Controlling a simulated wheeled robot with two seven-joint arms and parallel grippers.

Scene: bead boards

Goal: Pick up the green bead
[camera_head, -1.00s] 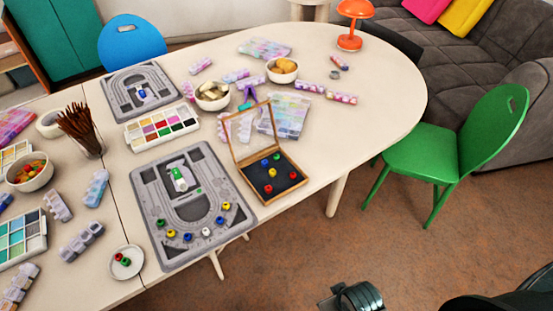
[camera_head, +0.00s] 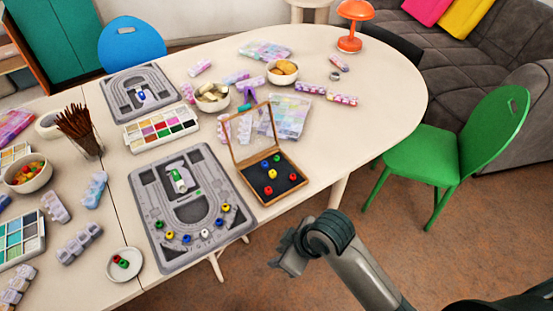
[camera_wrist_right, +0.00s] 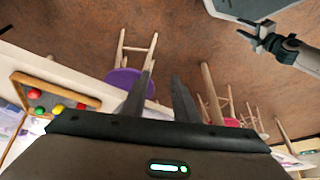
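A green bead (camera_head: 277,157) lies in the open wooden box (camera_head: 263,200), beside blue, yellow and red beads. Another green bead (camera_head: 124,264) sits beside a red one on the small white saucer (camera_head: 135,271). A dark-green bead (camera_head: 160,224) appears at the left of the grey bead board's front row. My right gripper (camera_head: 283,263) is over the floor, in front of the table and well apart from the beads. Its fingers stand apart and empty in the right wrist view (camera_wrist_right: 160,95). My left gripper (camera_wrist_right: 257,36) appears small and spread open in that view.
The grey bead board (camera_head: 150,195) stands left of the wooden box, whose clear lid (camera_head: 252,135) stands upright behind the beads. A paint-like tray (camera_head: 133,138) and bowls lie further back. A green chair (camera_head: 425,168) is right of the table.

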